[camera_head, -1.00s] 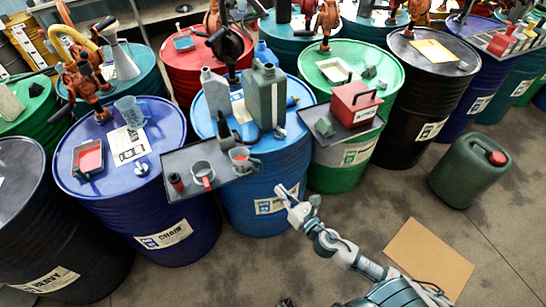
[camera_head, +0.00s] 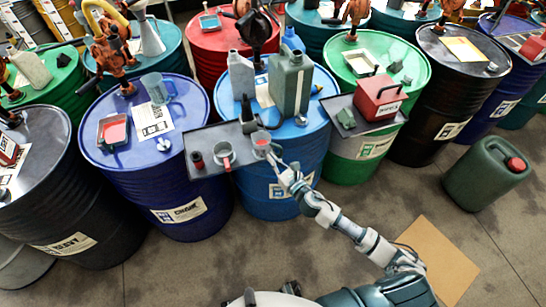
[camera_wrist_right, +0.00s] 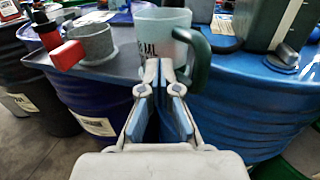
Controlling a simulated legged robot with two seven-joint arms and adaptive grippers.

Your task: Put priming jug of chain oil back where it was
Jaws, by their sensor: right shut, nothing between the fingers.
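A translucent measuring jug (camera_head: 260,143) with reddish contents stands at the right end of a dark tray; its "ML" mark and dark green handle show in the right wrist view (camera_wrist_right: 158,32). A grey metal cup (camera_head: 223,156) with a red handle stands left of it. My right gripper (camera_head: 283,170) is shut and empty, its fingertips close in front of the jug; I cannot tell if they touch it. In the right wrist view the closed fingers (camera_wrist_right: 165,76) cover part of the jug's lower front. Another clear jug (camera_head: 154,88) stands on the blue CHAIN drum (camera_head: 185,215). My left gripper is out of view.
The dark tray (camera_head: 203,140) spans the CHAIN drum and the lighter blue drum (camera_head: 258,185). A grey-green canister (camera_head: 290,85) stands behind the jug. A red box (camera_head: 378,97) sits on the green drum. A green jerrycan (camera_head: 486,172) stands on open floor at right.

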